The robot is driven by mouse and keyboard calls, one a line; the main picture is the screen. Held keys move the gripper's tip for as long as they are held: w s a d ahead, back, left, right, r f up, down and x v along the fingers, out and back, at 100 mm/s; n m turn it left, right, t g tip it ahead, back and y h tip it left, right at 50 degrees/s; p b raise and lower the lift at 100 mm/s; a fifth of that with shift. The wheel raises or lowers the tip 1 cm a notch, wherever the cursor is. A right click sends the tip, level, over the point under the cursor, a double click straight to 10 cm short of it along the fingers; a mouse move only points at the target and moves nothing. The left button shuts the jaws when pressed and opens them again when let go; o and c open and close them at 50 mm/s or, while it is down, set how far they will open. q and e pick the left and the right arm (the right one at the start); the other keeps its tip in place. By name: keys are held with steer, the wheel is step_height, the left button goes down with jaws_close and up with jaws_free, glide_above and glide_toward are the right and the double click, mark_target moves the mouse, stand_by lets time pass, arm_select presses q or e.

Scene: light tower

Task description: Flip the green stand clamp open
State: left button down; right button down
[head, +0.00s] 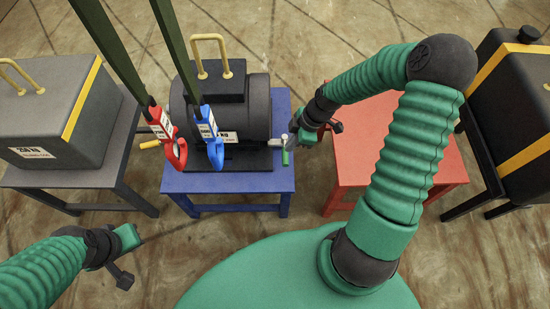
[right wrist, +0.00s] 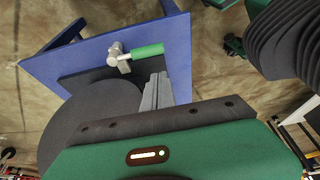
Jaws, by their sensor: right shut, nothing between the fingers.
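The green stand clamp (head: 285,158) is at the right side of the dark motor (head: 230,110) on the blue stand (head: 225,183). Its green handle points toward me from a silver pivot. In the right wrist view, the green clamp (right wrist: 148,50) extends right of the pivot, over the blue stand top. My right gripper (head: 292,136) is shut and empty, just beyond the clamp's handle. Its fingers (right wrist: 158,90) show below the handle in the wrist view, apart from it. My left gripper (head: 124,278) hangs at lower left, away from the stand; its jaw state is unclear.
A red hook (head: 178,155) and a blue hook (head: 215,155) hang on green straps before the motor. A yellow handle (head: 150,144) sits at the blue stand's left. A red table (head: 380,135) stands right; a grey box (head: 55,120) stands left on a grey table.

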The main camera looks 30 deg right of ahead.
steer(key=b+x, duration=0.4)
steer(key=x, duration=0.6)
steer(key=shift+s+d+b, duration=0.1)
steer(key=shift+s+b, duration=0.05)
steer(key=shift+b, duration=0.25)
